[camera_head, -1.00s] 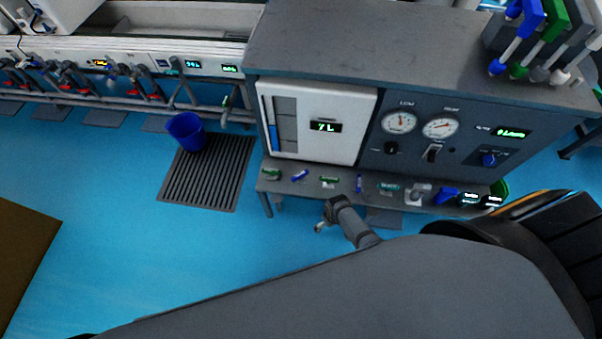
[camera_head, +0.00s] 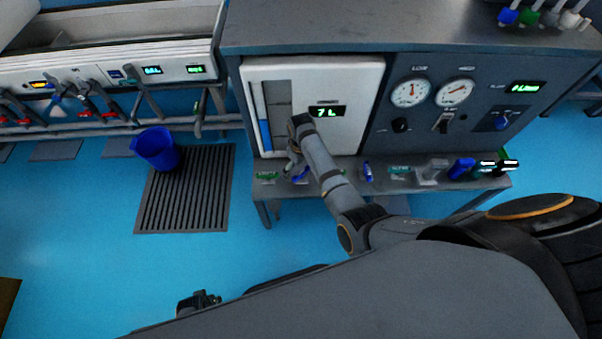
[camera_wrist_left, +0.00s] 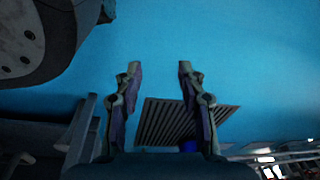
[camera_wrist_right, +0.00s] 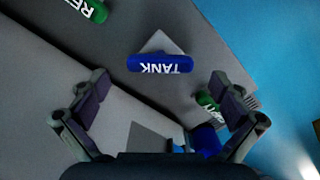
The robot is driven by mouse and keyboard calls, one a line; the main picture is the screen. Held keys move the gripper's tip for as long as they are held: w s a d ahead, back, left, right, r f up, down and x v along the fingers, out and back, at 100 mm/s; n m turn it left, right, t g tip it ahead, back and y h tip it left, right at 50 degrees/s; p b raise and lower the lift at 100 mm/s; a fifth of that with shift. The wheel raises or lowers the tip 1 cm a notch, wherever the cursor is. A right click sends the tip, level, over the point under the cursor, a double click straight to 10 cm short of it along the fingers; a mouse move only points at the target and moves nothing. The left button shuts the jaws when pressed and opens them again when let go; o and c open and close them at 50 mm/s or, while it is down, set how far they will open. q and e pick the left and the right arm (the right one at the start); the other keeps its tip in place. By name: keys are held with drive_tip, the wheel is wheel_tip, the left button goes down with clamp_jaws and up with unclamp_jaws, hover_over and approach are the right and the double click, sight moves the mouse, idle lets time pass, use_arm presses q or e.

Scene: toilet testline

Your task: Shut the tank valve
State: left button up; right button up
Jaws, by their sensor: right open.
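The tank valve is a blue handle marked TANK (camera_wrist_right: 160,63), in the middle of the right wrist view ahead of my right fingertips. That gripper is open and empty, with a finger to either side of the handle in the right wrist view (camera_wrist_right: 160,78); contact is not visible. The white tank (camera_head: 345,90) reads 7 L. My left gripper (camera_wrist_left: 159,68) is open and empty, over the blue floor.
Green handles flank the valve in the right wrist view, one at upper left (camera_wrist_right: 88,8) and one at right (camera_wrist_right: 208,102). A blue bucket (camera_head: 157,150) stands on a floor grate (camera_head: 186,200) at left. A gauge panel (camera_head: 465,125) is at right. Open floor lies in front.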

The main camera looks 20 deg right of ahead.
sight(301, 174)
drive_tip(key=shift+f, duration=1.15)
use_arm(q)
drive_tip(key=shift+w+d+r, duration=0.3)
drive_tip(key=shift+w+r, duration=0.5)
drive_tip(key=shift+w, duration=0.1)
use_arm(e)
drive_tip(key=c, duration=1.1)
drive_tip(key=m+p, duration=0.3)
drive_tip(key=m, duration=0.1)
drive_tip(key=shift+r+p, duration=0.15)
drive_tip(key=shift+p, duration=0.25)
use_arm(q)
drive_tip(key=s+a+f+p, duration=0.1)
drive_tip(key=s+f, duration=0.1)
drive_tip(key=s, duration=0.7)
drive_tip(key=shift+s+f, duration=0.35)
drive_tip(key=shift+s, duration=0.05)
use_arm(e)
drive_tip(key=shift+m, duration=2.2)
